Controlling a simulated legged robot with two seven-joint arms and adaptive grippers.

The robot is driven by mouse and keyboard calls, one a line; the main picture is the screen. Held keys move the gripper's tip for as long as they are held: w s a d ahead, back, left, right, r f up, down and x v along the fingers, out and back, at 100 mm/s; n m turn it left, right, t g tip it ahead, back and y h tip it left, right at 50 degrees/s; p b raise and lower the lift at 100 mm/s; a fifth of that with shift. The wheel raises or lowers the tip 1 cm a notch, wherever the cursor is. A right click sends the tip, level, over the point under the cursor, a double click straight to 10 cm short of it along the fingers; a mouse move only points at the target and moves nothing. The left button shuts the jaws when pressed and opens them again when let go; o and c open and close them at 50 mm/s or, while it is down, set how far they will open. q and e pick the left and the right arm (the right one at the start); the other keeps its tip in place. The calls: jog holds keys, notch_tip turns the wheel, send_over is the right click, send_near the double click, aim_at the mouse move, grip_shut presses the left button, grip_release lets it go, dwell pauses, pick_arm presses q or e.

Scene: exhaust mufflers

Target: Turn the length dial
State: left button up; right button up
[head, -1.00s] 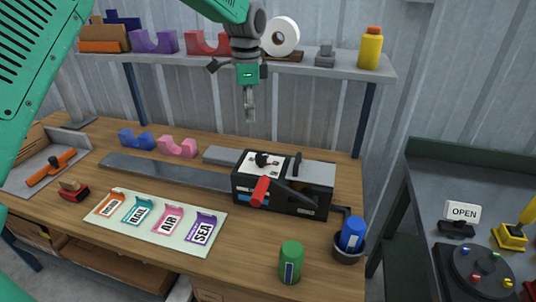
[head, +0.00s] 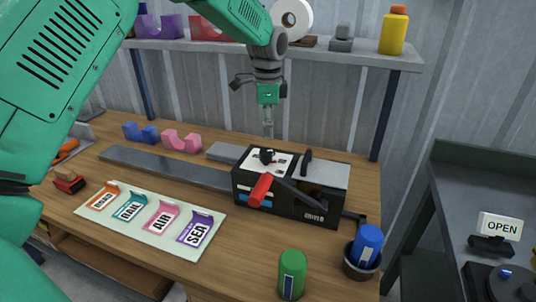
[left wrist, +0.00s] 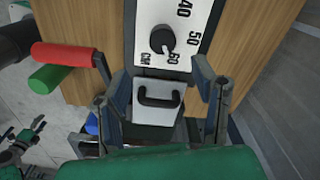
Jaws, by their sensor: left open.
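The length dial is a small black knob (head: 267,156) on a white plate on top of the black machine (head: 285,212). In the left wrist view the dial (left wrist: 162,39) sits beside a scale reading 40, 50, 60 and CM, near the 60. My left gripper (head: 268,132) points down above the dial, apart from it. In the left wrist view its open fingers (left wrist: 162,88) stand either side of a grey block with a black handle (left wrist: 160,97); the dial lies beyond them. Nothing is held. My right gripper is not in view.
A red-handled lever (head: 260,190) juts from the machine's front. A green cylinder (head: 291,274) and a cup with a blue cylinder (head: 367,246) stand nearby. A label board (head: 150,222) lies left. The shelf (head: 330,56) hangs behind my gripper.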

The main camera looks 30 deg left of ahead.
aim_at(267, 151)
pick_arm(q)
jog(key=f, duration=0.3)
jog(key=a+f, duration=0.1)
jog(key=f, duration=0.5)
jog(key=shift+a+f, duration=0.15)
jog(key=shift+w+d, duration=0.1)
jog(key=shift+d, duration=0.45)
jog(key=c, duration=1.1)
